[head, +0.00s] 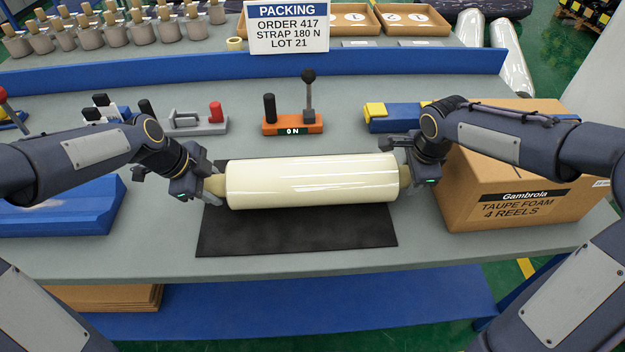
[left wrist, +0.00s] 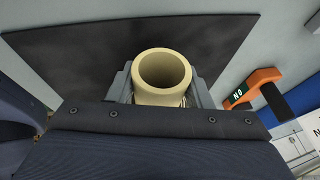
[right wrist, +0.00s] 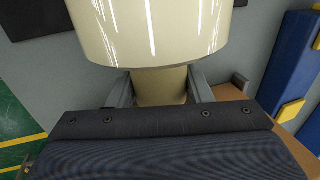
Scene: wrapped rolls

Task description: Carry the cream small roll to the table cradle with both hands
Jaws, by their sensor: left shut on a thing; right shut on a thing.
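The cream roll (head: 310,181) lies level across the head view, its shiny wrapped body over a black mat (head: 300,236). A core stub sticks out at each end. My left gripper (head: 207,186) is shut on the left stub, whose hollow end (left wrist: 163,82) shows between the fingers in the left wrist view. My right gripper (head: 408,174) is shut on the right stub (right wrist: 160,87), with the roll body just beyond. I cannot tell whether the roll touches the mat. A blue block (head: 65,207) at the left, partly behind my left arm, may be the table cradle.
A cardboard box (head: 520,195) stands close beside my right gripper. Behind the roll are an orange lever device (head: 292,125), a grey fixture with a red knob (head: 195,122) and a blue-yellow block (head: 392,118). A blue ledge (head: 260,70) and a packing sign (head: 287,27) stand farther back.

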